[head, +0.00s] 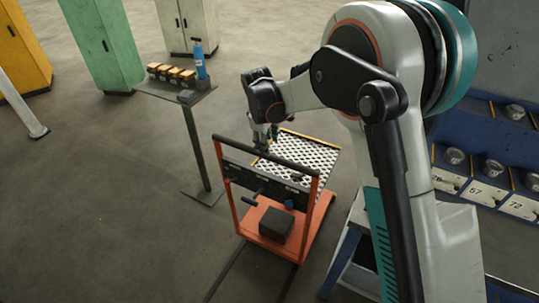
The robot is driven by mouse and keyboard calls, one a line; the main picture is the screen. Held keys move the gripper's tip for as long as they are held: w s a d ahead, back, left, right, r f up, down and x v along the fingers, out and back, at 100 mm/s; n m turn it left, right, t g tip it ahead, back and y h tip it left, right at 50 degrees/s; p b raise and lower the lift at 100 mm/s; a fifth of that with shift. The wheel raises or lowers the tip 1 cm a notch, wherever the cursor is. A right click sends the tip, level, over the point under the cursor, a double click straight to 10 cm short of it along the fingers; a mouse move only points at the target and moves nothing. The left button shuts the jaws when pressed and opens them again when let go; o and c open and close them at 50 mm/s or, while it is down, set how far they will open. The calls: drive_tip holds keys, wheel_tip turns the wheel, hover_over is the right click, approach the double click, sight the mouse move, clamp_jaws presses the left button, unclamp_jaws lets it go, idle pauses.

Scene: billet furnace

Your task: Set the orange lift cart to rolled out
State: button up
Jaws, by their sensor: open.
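The orange lift cart (240,212) stands on the floor in the middle of the head view. It has an orange frame with upright posts and a crossbar, a perforated metal top (312,153) and a dark block (276,225) on its lower orange base. My gripper (266,145) is at the end of my arm, pointing down by the cart's far left side, close to the edge of the perforated top. It is open. My wrist partly hides that part of the cart, and I cannot tell whether the fingers touch it.
Green (103,45) and yellow (22,52) cabinets stand behind. A blue rack with numbered slots (488,180) is at right.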

drive_tip(key=f, duration=0.2)
drive_tip(key=w+f, duration=0.1)
drive_tip(key=f, duration=0.2)
drive_tip(key=f+b, duration=0.1)
drive_tip(key=f, duration=0.1)
drive_tip(key=shift+w+d+f, duration=0.15)
drive_tip(key=shift+d, duration=0.1)
clamp_jaws()
